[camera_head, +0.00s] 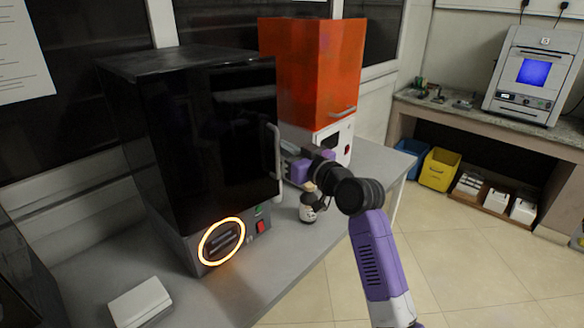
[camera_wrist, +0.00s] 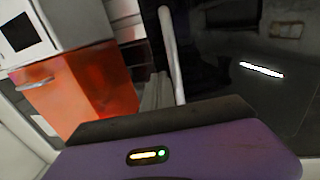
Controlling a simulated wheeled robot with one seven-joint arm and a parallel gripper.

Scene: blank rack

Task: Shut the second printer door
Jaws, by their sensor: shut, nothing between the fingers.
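A black printer (camera_head: 135,130) stands on the grey bench, with a glossy dark door (camera_head: 225,140) at its front and a pale vertical handle (camera_head: 277,150) on the door's right edge. The door looks flush or nearly flush with the body; I cannot tell if a small gap remains. My gripper (camera_head: 288,160) is shut and empty, close beside the handle on its right; whether it touches is unclear. In the wrist view the handle (camera_wrist: 172,55) rises just beyond my purple gripper housing, and the dark door (camera_wrist: 225,70) fills the right.
An orange-topped printer (camera_head: 310,70) stands behind to the right, its door looking shut. A small bottle (camera_head: 308,208) stands on the bench below my gripper. A white box (camera_head: 140,300) lies at the front left. Another dark machine (camera_head: 25,285) shows at the left edge. The floor at right is clear.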

